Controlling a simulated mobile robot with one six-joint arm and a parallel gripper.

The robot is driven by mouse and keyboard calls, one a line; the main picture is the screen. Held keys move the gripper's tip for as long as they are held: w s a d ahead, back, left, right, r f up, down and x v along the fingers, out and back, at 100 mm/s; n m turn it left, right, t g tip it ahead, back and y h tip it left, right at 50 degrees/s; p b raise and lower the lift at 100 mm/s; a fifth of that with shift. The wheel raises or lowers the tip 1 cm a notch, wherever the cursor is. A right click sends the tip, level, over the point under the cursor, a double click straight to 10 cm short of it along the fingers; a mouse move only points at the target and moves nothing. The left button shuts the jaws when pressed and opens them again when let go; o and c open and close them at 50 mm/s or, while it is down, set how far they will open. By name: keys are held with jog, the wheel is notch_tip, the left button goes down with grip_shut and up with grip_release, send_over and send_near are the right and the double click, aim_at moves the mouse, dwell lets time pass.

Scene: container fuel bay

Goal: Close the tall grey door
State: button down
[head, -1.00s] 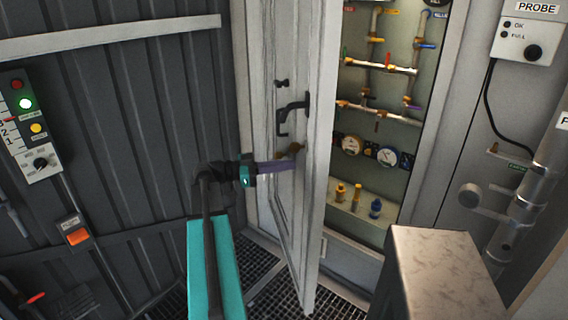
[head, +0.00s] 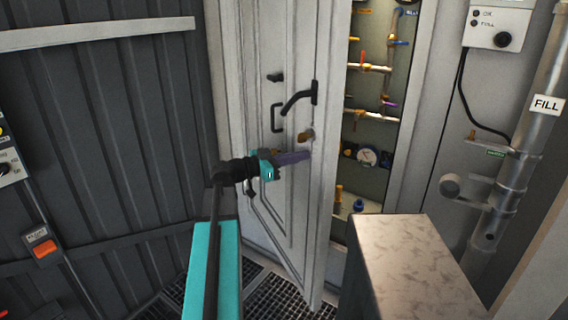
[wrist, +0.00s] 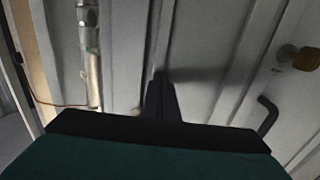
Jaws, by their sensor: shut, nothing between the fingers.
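The tall grey door (head: 292,60) stands partly open in the head view, with its free edge on the right. A black handle (head: 298,98) and a brass-coloured knob (head: 306,135) are on its face. My gripper (head: 308,156) is at the door's face, just below the knob and near the free edge. Its fingers are shut with nothing between them. In the wrist view the fingertips (wrist: 160,78) point at the door panel (wrist: 205,60) and appear to touch it; exact contact is hard to tell. The knob (wrist: 303,57) is at the right there.
Behind the door is a cabinet with pipes, valves and a gauge (head: 367,156). A pale block-topped post (head: 415,250) stands close to the door's right. A FILL pipe (head: 515,150) and a probe box (head: 497,26) are farther right. A dark corrugated wall (head: 100,120) is at left.

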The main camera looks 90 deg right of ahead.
jog(key=s+d+r+n+t+h+b, duration=0.1)
jog(key=s+d+n+t+h+b, duration=0.1)
jog(key=s+d, duration=1)
jog(key=s+d+r+n+t+h+b, duration=0.1)
jog(key=s+d+n+t+h+b, duration=0.1)
jog(key=s+d+b, duration=0.5)
jog(key=s+d+n+h, duration=0.1)
jog(key=s+d, duration=0.4)
jog(key=s, duration=0.5)
jog(key=shift+s+t+h, duration=0.3)
jog(key=shift+s+h, duration=0.1)
jog(key=shift+h, duration=0.2)
jog(key=shift+r, duration=0.1)
jog(key=shift+w, duration=0.1)
jog(key=f+b+v, duration=0.2)
jog(key=v, duration=1.3)
jog(key=shift+s+a+b, duration=0.3)
jog(key=shift+s+a, duration=0.05)
jog(key=shift+a, duration=0.1)
